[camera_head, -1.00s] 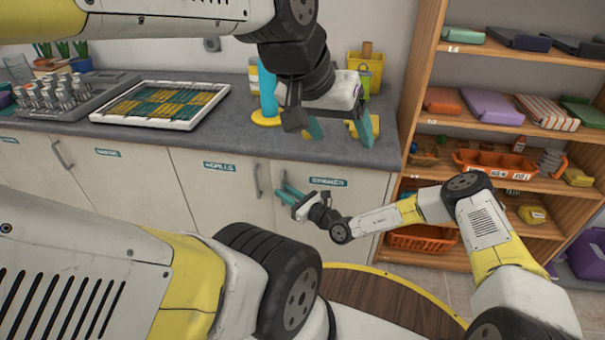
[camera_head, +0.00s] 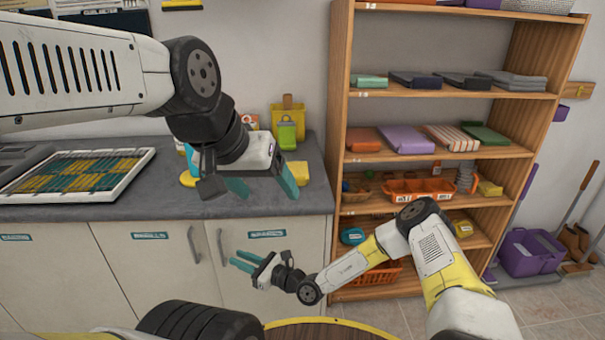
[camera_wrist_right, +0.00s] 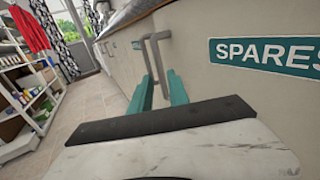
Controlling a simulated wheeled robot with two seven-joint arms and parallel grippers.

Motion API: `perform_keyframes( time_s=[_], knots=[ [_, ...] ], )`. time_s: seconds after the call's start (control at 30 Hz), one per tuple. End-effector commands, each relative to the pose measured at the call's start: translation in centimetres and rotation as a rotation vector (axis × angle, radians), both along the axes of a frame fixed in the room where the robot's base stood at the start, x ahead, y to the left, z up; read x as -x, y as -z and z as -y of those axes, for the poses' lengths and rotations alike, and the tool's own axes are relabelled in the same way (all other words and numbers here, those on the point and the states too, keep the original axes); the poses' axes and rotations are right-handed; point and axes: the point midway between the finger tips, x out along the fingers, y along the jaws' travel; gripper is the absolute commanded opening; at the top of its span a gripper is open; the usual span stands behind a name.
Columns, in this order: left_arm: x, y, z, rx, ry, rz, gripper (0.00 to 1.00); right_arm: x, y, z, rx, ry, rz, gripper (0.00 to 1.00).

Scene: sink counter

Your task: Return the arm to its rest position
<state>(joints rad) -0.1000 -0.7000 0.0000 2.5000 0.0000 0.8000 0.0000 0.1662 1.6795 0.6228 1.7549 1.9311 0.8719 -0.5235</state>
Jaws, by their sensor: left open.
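My left gripper (camera_head: 270,194) is open, with nothing between its teal fingers. In the head view it shows in front of the counter's (camera_head: 75,212) right part, and its arm comes in from the upper left. My right gripper (camera_head: 236,259) is low before the cabinet doors, just under the SPARES label (camera_head: 267,234). Its fingers are apart and empty. In the right wrist view its two teal fingers (camera_wrist_right: 160,82) point along the cabinet front, with a door handle (camera_wrist_right: 155,58) showing beyond and between them.
A tray of yellow and teal pieces (camera_head: 142,166) lies on the counter at left. A yellow caddy (camera_head: 288,107), a green container (camera_head: 286,134) and a yellow block (camera_head: 298,172) are at the counter's right end. A wooden shelf unit (camera_head: 340,120) stands right of it. Floor (camera_head: 555,310) is clear at lower right.

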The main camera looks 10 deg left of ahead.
Motion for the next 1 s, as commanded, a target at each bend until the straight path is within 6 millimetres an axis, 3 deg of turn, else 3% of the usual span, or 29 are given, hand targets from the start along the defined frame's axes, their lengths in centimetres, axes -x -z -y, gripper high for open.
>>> perform_keyframes(
  time_s=[0.2, 0.47, 0.77, 1.0],
  knots=[
    [0.0, 0.0, 0.0, 0.000, 0.000, 0.000, 0.76, -0.3, -5.8, 1.7, 0.047, -0.139, 0.211, 0.22],
    [0.0, 0.0, 0.0, 0.000, 0.000, 0.000, 0.76, 1.7, -14.5, 6.1, 0.195, -0.412, 0.569, 0.22],
    [0.0, 0.0, 0.0, 0.000, 0.000, 0.000, 0.76, 4.9, -22.1, 13.4, 0.453, -0.682, 0.915, 0.22],
    [0.0, 0.0, 0.0, 0.000, 0.000, 0.000, 0.76, 7.6, -27.3, 20.5, 0.716, -0.846, 1.137, 0.22]
  ],
)
